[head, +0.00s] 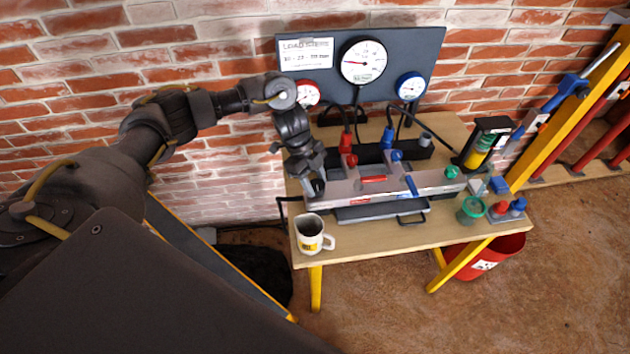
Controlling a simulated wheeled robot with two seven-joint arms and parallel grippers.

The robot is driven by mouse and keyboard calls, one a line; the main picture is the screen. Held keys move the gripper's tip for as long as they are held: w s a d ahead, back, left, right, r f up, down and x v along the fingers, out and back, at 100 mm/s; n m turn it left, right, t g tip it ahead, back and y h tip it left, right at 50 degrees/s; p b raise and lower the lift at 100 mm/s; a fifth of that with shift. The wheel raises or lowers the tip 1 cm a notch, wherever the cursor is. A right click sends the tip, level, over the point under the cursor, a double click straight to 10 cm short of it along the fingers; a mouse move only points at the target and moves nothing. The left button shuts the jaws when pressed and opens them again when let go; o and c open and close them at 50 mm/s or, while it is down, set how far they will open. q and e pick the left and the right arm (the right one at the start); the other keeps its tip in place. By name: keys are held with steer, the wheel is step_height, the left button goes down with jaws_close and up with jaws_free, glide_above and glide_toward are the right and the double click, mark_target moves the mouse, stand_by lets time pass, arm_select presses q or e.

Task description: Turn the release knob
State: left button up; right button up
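A grey pump-like unit (435,183) lies on the wooden table, with red, blue and green fittings on top. A small dark round part (318,187) sits at its left end and may be the release knob. A green knob-like cap (452,171) stands near its right end, so I cannot tell for certain which one is the release knob. My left gripper (309,178) points down at the unit's left end, close to the dark part. Its fingers are small and dark, and I cannot tell whether they touch or enclose it. My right gripper is out of view.
A white mug (312,233) stands at the table's (375,236) front left corner, just below my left gripper. A gauge panel (428,48) with hoses is behind. A green jar (471,210) and small bottles stand at the right. A red bucket (490,258) is below.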

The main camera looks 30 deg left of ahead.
arm_select(q)
steer(key=c, duration=0.3)
steer(key=shift+r+n+p, duration=0.25)
steer(key=shift+n+p, duration=0.15)
steer(key=shift+p, duration=0.4)
steer(key=shift+c, duration=0.2)
steer(key=n+t+p, duration=0.1)
steer(key=n+p, duration=0.1)
steer(key=p, duration=0.2)
steer(key=n+t+p, duration=0.1)
steer(key=n+p, duration=0.2)
steer(key=p, duration=0.1)
steer(key=n+t+y+p, duration=0.1)
steer(key=n+p, duration=0.2)
steer(key=shift+s+d+p, duration=0.1)
steer(key=shift+s+p, duration=0.25)
steer(key=shift+p, duration=0.05)
steer(key=n+t+p, duration=0.1)
steer(key=n, duration=0.2)
steer(key=shift+d+f+y, duration=0.1)
steer(key=shift+f+y, duration=0.05)
steer(key=shift+y, duration=0.15)
steer(key=n, duration=0.2)
steer(key=shift+f+n+t+y, duration=0.1)
steer(key=shift+n+t+y, duration=0.3)
steer(key=shift+n+y, duration=0.7)
steer(key=shift+n, duration=1)
steer(key=o, duration=1)
